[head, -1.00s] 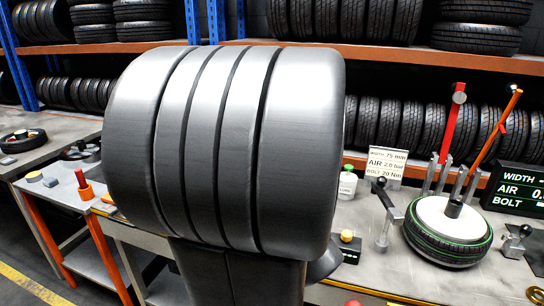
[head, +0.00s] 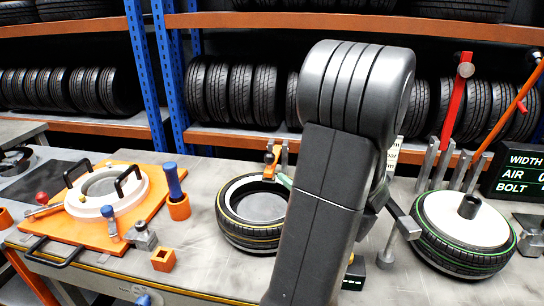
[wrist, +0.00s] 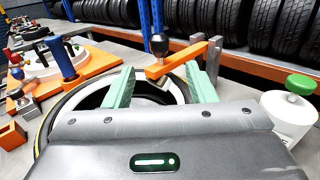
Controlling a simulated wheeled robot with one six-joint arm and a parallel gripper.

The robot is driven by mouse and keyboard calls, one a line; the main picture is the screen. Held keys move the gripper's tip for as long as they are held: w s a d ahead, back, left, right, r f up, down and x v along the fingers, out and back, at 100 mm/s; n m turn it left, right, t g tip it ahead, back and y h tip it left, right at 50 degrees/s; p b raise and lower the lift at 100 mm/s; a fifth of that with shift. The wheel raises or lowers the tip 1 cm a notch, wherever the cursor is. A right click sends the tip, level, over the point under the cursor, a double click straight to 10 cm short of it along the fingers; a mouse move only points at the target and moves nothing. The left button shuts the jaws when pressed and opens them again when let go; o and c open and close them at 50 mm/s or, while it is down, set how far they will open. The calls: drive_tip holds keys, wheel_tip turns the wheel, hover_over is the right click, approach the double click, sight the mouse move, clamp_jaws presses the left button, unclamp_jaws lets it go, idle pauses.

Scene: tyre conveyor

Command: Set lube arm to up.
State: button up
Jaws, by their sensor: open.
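An orange arm (wrist: 176,60) runs from a grey metal bracket (wrist: 214,52) over a tyre (wrist: 82,103), roughly level, with a black ball knob (wrist: 159,45) upright at its free end. I take it as the lube arm. In the head view only a bit of one green finger shows.
A white bottle with green cap (wrist: 290,115) stands right of my gripper. On the left is an orange plate (head: 120,235) with a white ring and a blue-handled tool (head: 173,180). A green-striped tyre (head: 440,250) lies right. Tyre racks stand behind.

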sight(273, 159)
drive_tip(key=p+x, duration=0.2)
drive_tip(key=x, duration=1)
drive_tip(key=shift+w+a, duration=0.1)
clamp_jaws()
